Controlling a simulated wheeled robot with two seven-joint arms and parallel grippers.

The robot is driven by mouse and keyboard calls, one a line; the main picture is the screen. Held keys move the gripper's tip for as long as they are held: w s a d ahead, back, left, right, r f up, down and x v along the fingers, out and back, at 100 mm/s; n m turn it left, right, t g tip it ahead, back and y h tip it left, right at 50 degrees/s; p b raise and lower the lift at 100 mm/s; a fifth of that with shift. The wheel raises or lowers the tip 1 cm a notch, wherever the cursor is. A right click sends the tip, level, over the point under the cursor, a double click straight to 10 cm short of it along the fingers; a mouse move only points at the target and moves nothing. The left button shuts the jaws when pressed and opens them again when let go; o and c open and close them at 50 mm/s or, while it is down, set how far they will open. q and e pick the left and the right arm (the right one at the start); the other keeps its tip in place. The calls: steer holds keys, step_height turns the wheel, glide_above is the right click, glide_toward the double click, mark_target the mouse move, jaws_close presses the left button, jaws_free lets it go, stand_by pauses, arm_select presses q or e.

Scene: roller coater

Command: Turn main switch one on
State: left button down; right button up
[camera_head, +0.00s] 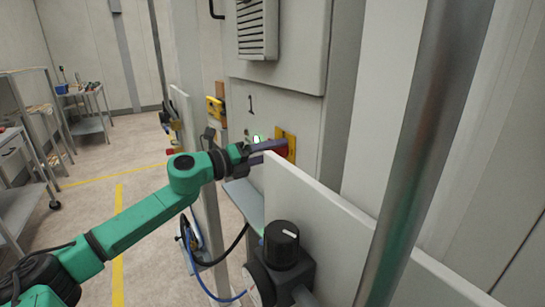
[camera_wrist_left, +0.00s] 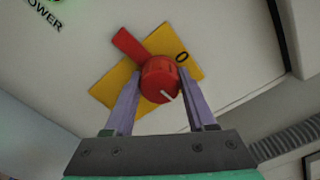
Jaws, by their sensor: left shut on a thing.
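The main switch is a red rotary knob (camera_wrist_left: 158,74) on a yellow plate (camera_wrist_left: 107,91), set on the pale cabinet panel. A red lever part of it points up and left in the left wrist view, and a black 0 is printed on the plate to its upper right. In the head view the yellow plate (camera_head: 291,140) shows beyond my gripper, below a printed 1. My left gripper (camera_wrist_left: 160,82) is shut on the red knob, one purple finger on each side. In the head view the left gripper (camera_head: 272,147) reaches the switch from the left. My right gripper is not in view.
A green light (camera_head: 257,138) is beside the switch. Another yellow switch plate (camera_head: 214,107) is farther left. A pale panel edge (camera_head: 330,210) and a black knob (camera_head: 281,240) stand in front. A metal pole (camera_head: 425,150) is at right. Open floor lies left.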

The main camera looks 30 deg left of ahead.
arm_select(q)
steer(key=shift+m, duration=0.6)
steer(key=shift+c, duration=1.1)
jaws_free()
steer(key=shift+d, duration=0.1)
steer(key=shift+b, duration=0.3)
steer(key=shift+s+a+f+b, duration=0.15)
steer(key=shift+a+f+b, duration=0.05)
steer(key=shift+f+b, duration=0.1)
steer(key=b+v, duration=1.4)
steer(key=shift+r, duration=0.25)
steer(key=shift+a, duration=0.1)
